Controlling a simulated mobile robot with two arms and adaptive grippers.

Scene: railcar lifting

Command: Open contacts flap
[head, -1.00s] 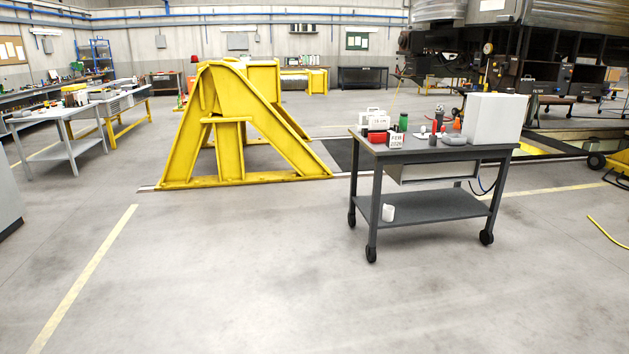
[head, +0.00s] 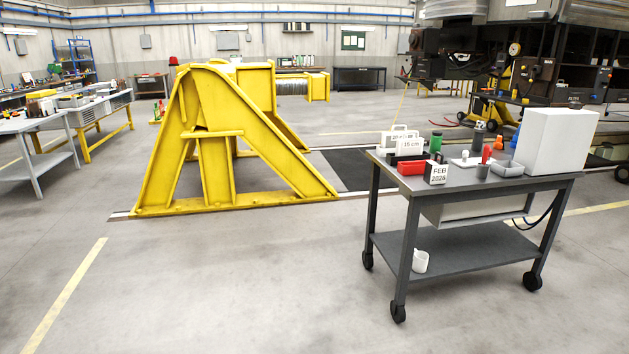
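I cannot make out a contacts flap for certain in the head view. A raised railcar (head: 470,62) with a dark underside and several boxes hanging beneath it stands at the far right. A black box (head: 536,72) hangs under it, too small to read clearly. Neither of my grippers is in view.
A grey wheeled cart (head: 455,184) stands ahead on the right, carrying a white box (head: 558,142), a red bin (head: 411,167) and a date block (head: 436,173). A large yellow stand (head: 213,150) is left of centre. Workbenches (head: 35,150) line the left. The near floor is clear.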

